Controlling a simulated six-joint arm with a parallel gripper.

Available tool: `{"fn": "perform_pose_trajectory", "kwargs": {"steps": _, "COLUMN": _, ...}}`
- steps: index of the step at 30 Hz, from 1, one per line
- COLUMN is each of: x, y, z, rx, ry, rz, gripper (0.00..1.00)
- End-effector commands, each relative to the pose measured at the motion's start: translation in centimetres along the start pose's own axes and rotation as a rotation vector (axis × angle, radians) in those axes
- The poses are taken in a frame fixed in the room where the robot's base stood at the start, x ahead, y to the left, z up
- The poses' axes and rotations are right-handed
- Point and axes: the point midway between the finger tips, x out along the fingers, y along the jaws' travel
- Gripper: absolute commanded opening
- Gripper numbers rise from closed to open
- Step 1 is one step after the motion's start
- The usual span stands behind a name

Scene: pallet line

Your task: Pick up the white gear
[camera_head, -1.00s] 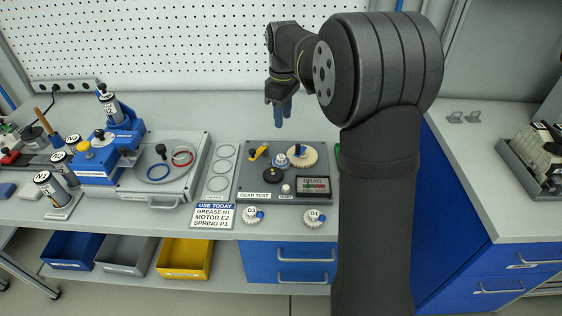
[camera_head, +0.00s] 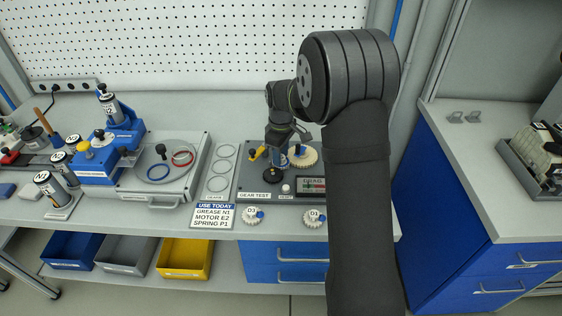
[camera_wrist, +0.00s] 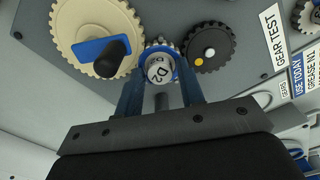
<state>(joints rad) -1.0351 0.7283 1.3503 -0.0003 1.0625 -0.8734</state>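In the wrist view, a small white gear (camera_wrist: 159,68) with a blue ring and a label reading D2 sits on the gear test plate, between a large cream gear (camera_wrist: 84,21) and a dark gear (camera_wrist: 208,62). My gripper (camera_wrist: 161,62) is open, with one blue finger on each side of the white gear; I cannot tell whether they touch it. In the head view, my gripper (camera_head: 281,155) is low over the gear test plate (camera_head: 250,181) and mostly hides the white gear. Two other white gears, D3 (camera_head: 252,216) and D1 (camera_head: 314,218), lie at the bench's front edge.
A grey tray (camera_head: 167,192) with a blue fixture is at left.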

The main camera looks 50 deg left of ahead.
Motion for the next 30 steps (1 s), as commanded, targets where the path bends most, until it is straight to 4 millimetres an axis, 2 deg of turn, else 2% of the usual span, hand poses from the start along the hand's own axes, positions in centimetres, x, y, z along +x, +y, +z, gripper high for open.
{"fn": "perform_pose_trajectory", "kwargs": {"steps": 8, "x": 0.2, "y": 0.0, "z": 0.0, "rx": 0.000, "ry": 0.000, "rz": 0.001, "gripper": 0.34}}
{"fn": "perform_pose_trajectory", "kwargs": {"steps": 12, "x": 0.2, "y": 0.0, "z": 0.0, "rx": 0.000, "ry": 0.000, "rz": 0.001, "gripper": 0.06}}
{"fn": "perform_pose_trajectory", "kwargs": {"steps": 13, "x": 0.2, "y": 0.0, "z": 0.0, "rx": 0.000, "ry": 0.000, "rz": 0.001, "gripper": 0.02}}
{"fn": "perform_pose_trajectory", "kwargs": {"steps": 23, "x": -0.4, "y": 0.0, "z": 0.0, "rx": 0.000, "ry": 0.001, "rz": 0.002, "gripper": 0.00}}
{"fn": "perform_pose_trajectory", "kwargs": {"steps": 26, "x": -1.9, "y": 0.1, "z": 0.0, "rx": 0.000, "ry": 0.003, "rz": 0.003, "gripper": 0.00}}
{"fn": "perform_pose_trajectory", "kwargs": {"steps": 30, "x": -4.9, "y": 0.1, "z": -0.1, "rx": 0.000, "ry": 0.003, "rz": 0.004, "gripper": 0.00}}
